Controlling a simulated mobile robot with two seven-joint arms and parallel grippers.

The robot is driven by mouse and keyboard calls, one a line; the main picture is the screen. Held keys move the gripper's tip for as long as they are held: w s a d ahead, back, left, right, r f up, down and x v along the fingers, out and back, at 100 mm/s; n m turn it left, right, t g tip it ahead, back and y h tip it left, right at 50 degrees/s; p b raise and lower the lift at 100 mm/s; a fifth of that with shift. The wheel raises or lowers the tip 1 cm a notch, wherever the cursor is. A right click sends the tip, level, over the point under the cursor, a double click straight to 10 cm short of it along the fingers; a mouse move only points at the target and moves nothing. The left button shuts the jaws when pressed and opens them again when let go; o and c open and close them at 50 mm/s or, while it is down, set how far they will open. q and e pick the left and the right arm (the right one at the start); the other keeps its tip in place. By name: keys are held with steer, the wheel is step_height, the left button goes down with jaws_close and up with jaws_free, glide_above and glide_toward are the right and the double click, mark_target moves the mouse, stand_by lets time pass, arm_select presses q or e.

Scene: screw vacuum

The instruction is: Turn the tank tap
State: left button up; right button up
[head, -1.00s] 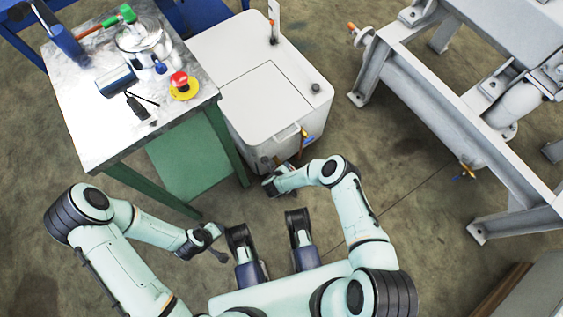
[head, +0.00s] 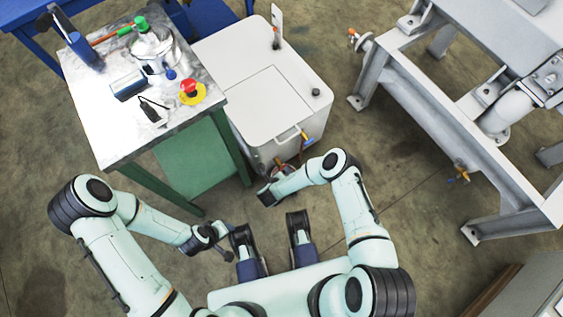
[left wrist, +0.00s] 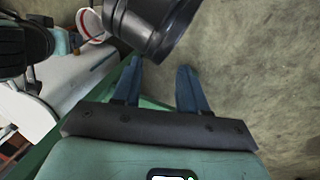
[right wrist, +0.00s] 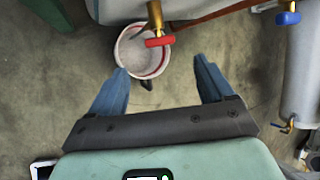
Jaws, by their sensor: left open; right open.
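The white tank (head: 265,85) stands beside the table in the head view. A brass tap with a red handle (right wrist: 158,42) shows at the top of the right wrist view, beneath the tank's edge. A pale bucket with a red rim (right wrist: 143,58) stands on the floor below it. My right gripper (right wrist: 160,72) is open and empty, its fingers apart and pointing towards the bucket and tap without touching the red handle. My left gripper (left wrist: 160,78) is open and empty over bare floor; it shows small in the head view (head: 228,240).
A marble-topped table (head: 120,150) with a red button (head: 188,86) and glassware stands left of the tank. A grey metal frame (head: 430,95) stands at right. A blue-handled valve (right wrist: 288,17) shows at upper right in the right wrist view. Floor (head: 390,180) between is clear.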

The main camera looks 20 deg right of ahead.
arm_select(q)
steer(key=s+r, duration=0.1)
steer(key=s+d+r+p, duration=0.1)
steer(key=shift+s+d+g, duration=0.15)
steer(key=shift+s+g, duration=0.2)
steer(key=shift+g, duration=0.05)
arm_select(e)
steer(key=v, duration=0.4)
steer(key=shift+s, duration=0.1)
arm_select(q)
steer(key=s+d+r+g+h+p, duration=0.1)
steer(key=s+r+g+p, duration=0.1)
steer(key=r+p, duration=1.3)
steer(key=shift+s+d+r+m+p, duration=0.3)
steer(key=shift+s+p, duration=0.25)
steer(key=shift+s, duration=0.1)
arm_select(e)
steer(key=s+d+r+n+g+y, duration=0.2)
steer(key=s+r+n+g+y, duration=0.1)
steer(key=s+r+n, duration=0.8)
steer(key=s+d+r+n+g+y, duration=0.3)
steer(key=s+r+n, duration=0.8)
steer(key=r+n, duration=0.4)
steer(key=shift+r+n+g+y, duration=0.4)
steer(key=shift+r+g+y, duration=0.25)
steer(key=shift+r, duration=0.25)
